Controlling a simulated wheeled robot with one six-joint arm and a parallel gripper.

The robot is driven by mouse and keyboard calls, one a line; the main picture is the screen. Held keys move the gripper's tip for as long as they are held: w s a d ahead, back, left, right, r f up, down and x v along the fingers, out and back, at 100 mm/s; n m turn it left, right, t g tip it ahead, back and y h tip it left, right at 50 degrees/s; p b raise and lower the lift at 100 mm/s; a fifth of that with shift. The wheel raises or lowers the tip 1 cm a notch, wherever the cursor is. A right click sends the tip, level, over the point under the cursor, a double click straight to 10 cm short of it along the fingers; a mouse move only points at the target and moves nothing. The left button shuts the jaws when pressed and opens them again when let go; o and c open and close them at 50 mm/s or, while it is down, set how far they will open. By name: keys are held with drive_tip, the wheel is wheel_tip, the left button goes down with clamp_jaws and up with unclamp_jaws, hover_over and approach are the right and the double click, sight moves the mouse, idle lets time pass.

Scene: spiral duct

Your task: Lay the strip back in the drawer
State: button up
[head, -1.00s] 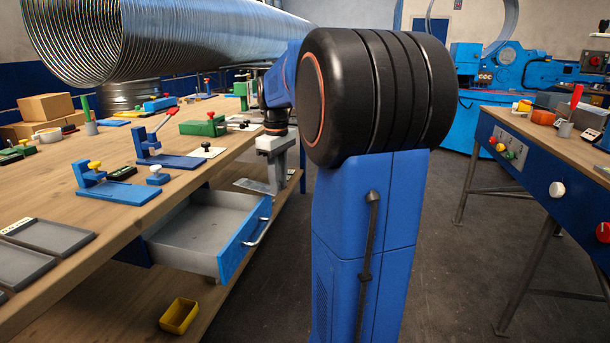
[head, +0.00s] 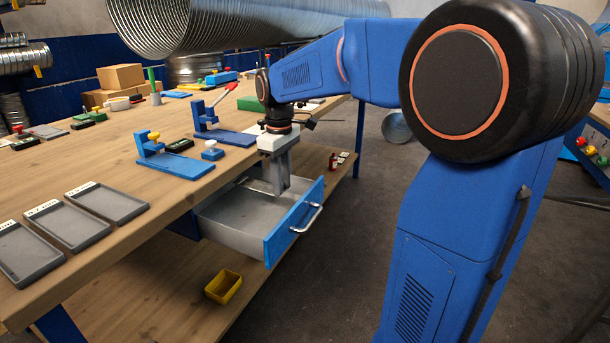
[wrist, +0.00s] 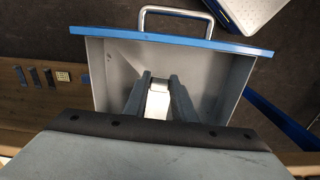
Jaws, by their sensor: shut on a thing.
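The drawer (head: 291,228) stands open under the workbench, with a blue front, a metal handle and a grey inside. It also shows in the wrist view (wrist: 180,38), with its handle at the top. My gripper (head: 281,188) points down over the drawer, toward its far side in the head view. In the wrist view my gripper (wrist: 157,98) is shut on the strip (wrist: 158,102), a pale piece between the fingertips. Part of the strip is hidden by the fingers and wrist. I cannot tell how far the strip is above the drawer floor.
The bench top (head: 110,150) carries grey trays (head: 105,200), blue clamp fixtures (head: 172,160) and boxes (head: 120,77). A yellow bin (head: 223,286) sits on the lower shelf beneath the drawer. A large spiral duct (head: 220,25) hangs over the back of the bench.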

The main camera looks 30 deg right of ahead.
drive_tip(key=shift+w+a+f, duration=0.1)
drive_tip(key=shift+a+f, duration=0.1)
drive_tip(key=shift+a, duration=1.05)
drive_tip(key=shift+f, duration=3.75)
drive_tip(key=o, duration=1.6)
drive_tip(key=shift+o, duration=0.2)
drive_tip(key=shift+r, duration=3.45)
